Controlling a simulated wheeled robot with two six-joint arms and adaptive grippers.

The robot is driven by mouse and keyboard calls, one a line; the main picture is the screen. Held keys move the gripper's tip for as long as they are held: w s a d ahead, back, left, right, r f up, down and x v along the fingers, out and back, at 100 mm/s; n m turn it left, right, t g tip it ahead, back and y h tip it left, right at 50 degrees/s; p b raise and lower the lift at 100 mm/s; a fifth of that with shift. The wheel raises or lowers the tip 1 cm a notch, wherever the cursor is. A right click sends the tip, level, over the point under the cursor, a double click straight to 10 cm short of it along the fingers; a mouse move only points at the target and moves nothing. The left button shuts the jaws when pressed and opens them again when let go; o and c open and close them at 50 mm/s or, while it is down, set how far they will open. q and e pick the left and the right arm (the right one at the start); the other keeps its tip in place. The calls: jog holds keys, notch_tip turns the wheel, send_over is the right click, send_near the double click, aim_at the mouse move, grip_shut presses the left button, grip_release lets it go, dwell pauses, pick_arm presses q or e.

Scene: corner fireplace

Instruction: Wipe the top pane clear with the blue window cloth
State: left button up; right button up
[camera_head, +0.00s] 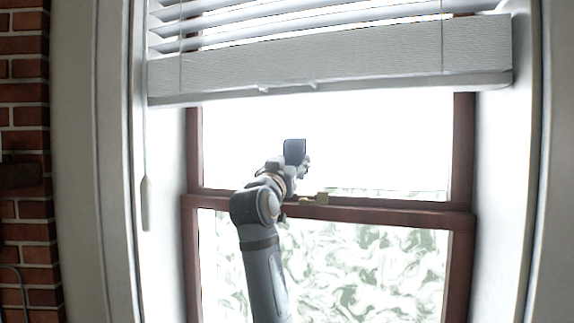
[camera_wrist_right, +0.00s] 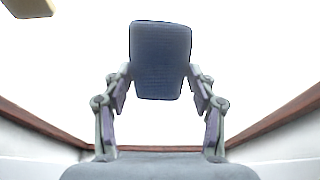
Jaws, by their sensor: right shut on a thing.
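My right gripper (camera_head: 297,168) is raised in front of the top pane (camera_head: 380,140), low and left of the pane's middle. It is shut on the blue window cloth (camera_head: 294,152), a small dark blue pad. In the right wrist view the cloth (camera_wrist_right: 160,60) sits upright between the two fingers of the right gripper (camera_wrist_right: 158,85). The top pane looks bright white, with a little grey-green showing along its lower right edge. I cannot tell whether the cloth touches the glass. My left gripper is not in view.
A white blind (camera_head: 330,55) hangs over the upper part of the window. A brown sash rail (camera_head: 390,215) with a brass latch (camera_head: 322,198) crosses below the top pane. The lower pane (camera_head: 370,265) shows swirly grey-green patterns. A blind wand (camera_head: 146,200) hangs at left.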

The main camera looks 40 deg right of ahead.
jog(key=shift+s+d+r+b, duration=0.15)
jog(key=shift+s+d+b, duration=0.25)
jog(key=shift+s+d, duration=0.45)
jog(key=shift+w+a, duration=0.85)
jog(key=shift+w, duration=0.2)
jog(key=w+a, duration=0.1)
jog(key=w+a+p, duration=0.1)
jog(key=w, duration=0.1)
jog(key=shift+a, duration=0.1)
